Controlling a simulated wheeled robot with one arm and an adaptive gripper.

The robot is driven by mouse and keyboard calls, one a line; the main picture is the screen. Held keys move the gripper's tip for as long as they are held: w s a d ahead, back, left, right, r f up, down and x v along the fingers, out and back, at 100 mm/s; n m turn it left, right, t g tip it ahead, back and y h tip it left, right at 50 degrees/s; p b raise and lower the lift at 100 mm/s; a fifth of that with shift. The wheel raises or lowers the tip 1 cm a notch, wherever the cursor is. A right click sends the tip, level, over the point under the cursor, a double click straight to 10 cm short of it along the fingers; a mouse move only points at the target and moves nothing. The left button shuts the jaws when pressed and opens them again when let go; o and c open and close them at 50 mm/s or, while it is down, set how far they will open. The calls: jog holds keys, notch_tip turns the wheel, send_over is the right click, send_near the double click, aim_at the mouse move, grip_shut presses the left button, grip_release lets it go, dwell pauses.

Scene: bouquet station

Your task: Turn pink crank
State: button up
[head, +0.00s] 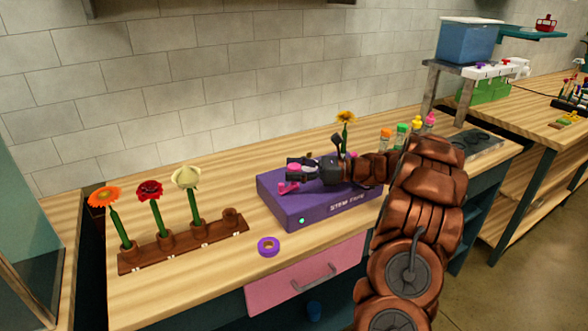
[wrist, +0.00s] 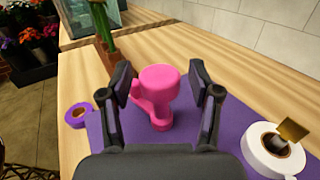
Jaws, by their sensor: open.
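The pink crank (wrist: 157,95) stands on the purple stem wrap box (wrist: 215,118), with a round knob on top. In the wrist view my gripper (wrist: 159,78) is open, with one finger on each side of the crank. Gaps show between the fingers and the crank, and nothing is held. In the head view my gripper (head: 292,168) is over the left part of the purple box (head: 300,212). The crank (head: 289,187) is partly hidden there by the gripper.
A purple tape roll (head: 268,246) lies in front of the box. A wooden rack (head: 185,243) with orange, red and white flowers stands left. A white roll (wrist: 274,150) sits on the box's right side. Small bottles (head: 402,132) stand behind my arm. Bare counter lies behind the rack.

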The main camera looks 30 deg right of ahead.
jog(key=shift+c, duration=0.3)
jog(key=c, duration=1.1)
jog(key=shift+a+r+m+t+h, duration=0.1)
jog(key=shift+m+t+h, duration=0.5)
jog(key=shift+t, duration=0.1)
jog(key=shift+m+t+h, duration=0.5)
jog(key=shift+t, duration=0.1)
jog(key=shift+m+t+h+b, duration=1.05)
jog(key=shift+m+t+h, duration=0.45)
jog(key=shift+h, duration=0.6)
jog(key=m+h+b, duration=0.1)
jog(key=b, duration=0.1)
jog(key=m+t+h+b, duration=0.1)
jog(key=h+b, duration=0.1)
jog(key=shift+f+m, duration=0.25)
jog(key=shift+m, duration=0.05)
jog(key=shift+h+b, duration=0.4)
jog(key=shift+b, duration=0.25)
jog(key=shift+r+m+t+h+b, duration=0.2)
jog(key=shift+m+t+h+b, duration=0.35)
jog(key=shift+b, duration=0.7)
